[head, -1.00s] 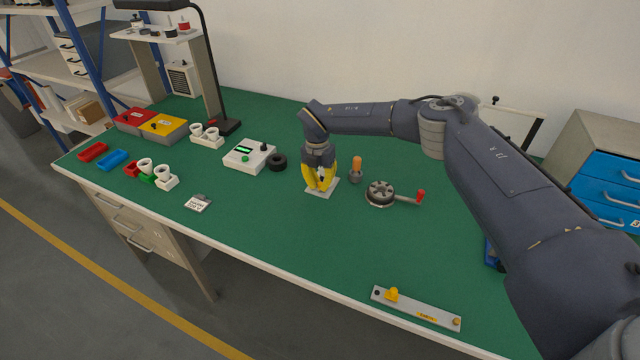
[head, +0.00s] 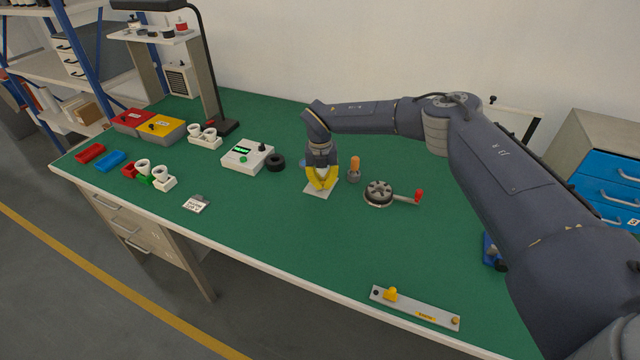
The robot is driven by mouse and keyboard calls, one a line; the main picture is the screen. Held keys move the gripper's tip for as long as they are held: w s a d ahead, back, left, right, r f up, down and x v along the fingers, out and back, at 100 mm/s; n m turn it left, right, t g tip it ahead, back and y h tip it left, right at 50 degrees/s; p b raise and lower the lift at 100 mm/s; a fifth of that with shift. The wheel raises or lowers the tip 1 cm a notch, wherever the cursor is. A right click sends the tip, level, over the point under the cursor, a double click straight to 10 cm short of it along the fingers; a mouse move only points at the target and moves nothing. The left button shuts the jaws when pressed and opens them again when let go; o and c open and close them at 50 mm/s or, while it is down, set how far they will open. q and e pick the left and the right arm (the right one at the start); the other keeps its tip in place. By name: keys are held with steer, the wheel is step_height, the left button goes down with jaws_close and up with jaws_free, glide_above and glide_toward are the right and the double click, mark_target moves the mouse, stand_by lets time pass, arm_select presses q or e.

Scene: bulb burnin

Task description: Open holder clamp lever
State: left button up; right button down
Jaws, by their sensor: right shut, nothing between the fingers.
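My right gripper (head: 321,184) has yellow fingers and points down over a small pale plate (head: 318,194) in the middle of the green bench. Its fingers are shut with nothing between them, and they cover most of whatever stands on the plate. I cannot make out a clamp lever there. A round dark grey fixture (head: 379,193) with a red-ended handle (head: 418,196) sits to the right, apart from the gripper. An orange-topped piece (head: 354,168) stands between them. My left gripper is not in view.
A white box with a green display (head: 247,157) and a black ring (head: 275,162) are left of the gripper. White sockets (head: 163,180) stand further left. A grey bar with a yellow knob (head: 415,308) lies at the front edge. The front middle is clear.

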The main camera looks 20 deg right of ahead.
steer(key=n, duration=0.1)
steer(key=d+n, duration=0.1)
steer(key=n, duration=0.2)
steer(key=shift+w+d, duration=0.3)
steer(key=shift+w+d+n, duration=0.2)
steer(key=shift+d+n, duration=0.05)
steer(key=shift+n, duration=0.7)
steer(key=shift+w+d+n, duration=0.2)
steer(key=shift+n, duration=0.75)
steer(key=c, duration=2.2)
jaws_free()
steer(key=c, duration=1.3)
jaws_free()
steer(key=shift+c, duration=0.2)
step_height(320, 180, up, 12)
steer(key=shift+a, duration=0.25)
steer(key=shift+s, duration=0.1)
